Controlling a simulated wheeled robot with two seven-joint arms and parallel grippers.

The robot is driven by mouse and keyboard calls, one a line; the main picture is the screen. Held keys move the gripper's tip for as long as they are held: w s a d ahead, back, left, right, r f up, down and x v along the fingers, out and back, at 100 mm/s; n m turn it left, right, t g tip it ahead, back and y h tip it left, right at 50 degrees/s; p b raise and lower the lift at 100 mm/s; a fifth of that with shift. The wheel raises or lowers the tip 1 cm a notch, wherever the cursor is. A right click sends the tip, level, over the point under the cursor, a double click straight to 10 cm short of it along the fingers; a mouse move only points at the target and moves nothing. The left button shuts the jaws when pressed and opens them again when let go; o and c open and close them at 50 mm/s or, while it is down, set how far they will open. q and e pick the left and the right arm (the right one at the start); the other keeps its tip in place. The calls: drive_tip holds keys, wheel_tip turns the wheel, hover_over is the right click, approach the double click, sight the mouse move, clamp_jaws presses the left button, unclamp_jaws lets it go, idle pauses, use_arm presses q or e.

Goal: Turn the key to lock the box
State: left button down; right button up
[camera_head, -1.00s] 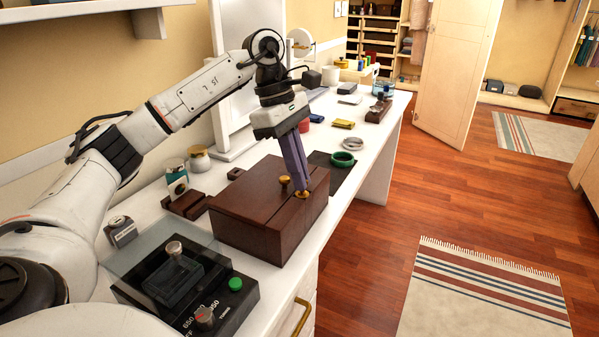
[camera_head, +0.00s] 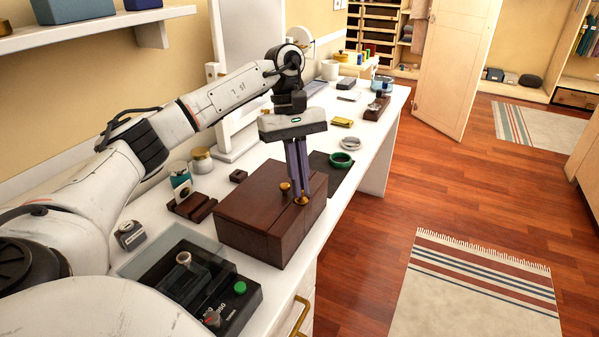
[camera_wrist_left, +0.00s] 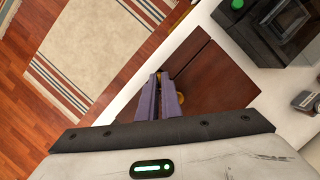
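The dark brown wooden box (camera_head: 245,215) stands on the white counter with its lid closed. A brass knob (camera_head: 285,187) rises from the lid. The brass key piece (camera_head: 301,201) is at the lid's right side, right under my left gripper (camera_head: 302,197). That gripper points down, its two purple fingers close together around the key, which they mostly hide. In the left wrist view a bit of brass (camera_wrist_left: 164,76) shows between the fingertips (camera_wrist_left: 160,82), and the box (camera_wrist_left: 212,78) lies under them. My right gripper is not in view.
A black device with a green button (camera_head: 240,287) stands in front of the box. A small wooden stand (camera_head: 193,206) and a jar (camera_head: 201,160) are to its left. Floor to the right is open.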

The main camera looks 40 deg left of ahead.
use_arm(q)
drive_tip(key=m+g+p, duration=0.1)
drive_tip(key=m, duration=0.3)
drive_tip(key=shift+s+r+y+p, duration=0.1)
drive_tip(key=shift+y+p, duration=0.2)
drive_tip(key=shift+p, duration=0.05)
drive_tip(key=m+g+y+p, duration=0.1)
drive_tip(key=m, duration=0.4)
drive_tip(key=c, duration=2.2)
unclamp_jaws()
drive_tip(key=shift+s+f, duration=0.1)
drive_tip(key=shift+f, duration=0.1)
drive_tip(key=o, duration=0.3)
drive_tip(key=shift+a, duration=0.1)
drive_tip(key=shift+o, duration=0.2)
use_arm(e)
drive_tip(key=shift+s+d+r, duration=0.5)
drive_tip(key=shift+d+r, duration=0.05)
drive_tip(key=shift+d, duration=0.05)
